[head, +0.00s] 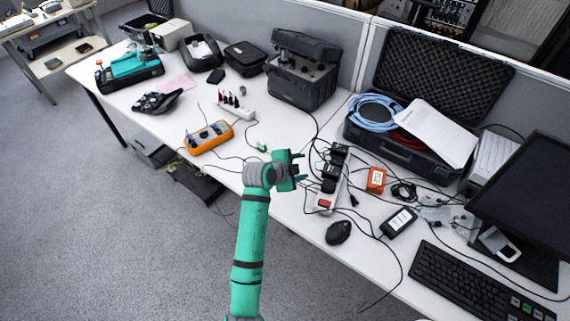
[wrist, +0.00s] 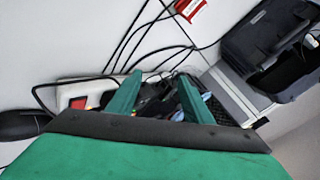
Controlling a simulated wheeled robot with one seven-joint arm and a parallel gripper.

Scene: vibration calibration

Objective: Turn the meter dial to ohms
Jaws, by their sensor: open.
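My gripper (head: 302,168) is open and empty above the front part of the desk, to the right of and apart from the orange device. In the wrist view my gripper (wrist: 158,93) shows its two green fingers spread, with dark plugs and cables behind them. The orange device does not show in the wrist view.
A power strip (head: 325,200) with black adapters lies just right of my gripper, among loose cables. A black mouse (head: 339,232), red-orange box (head: 376,180) and keyboard (head: 470,283) are further right. An open case (head: 395,150) and grey instrument case (head: 302,80) stand behind.

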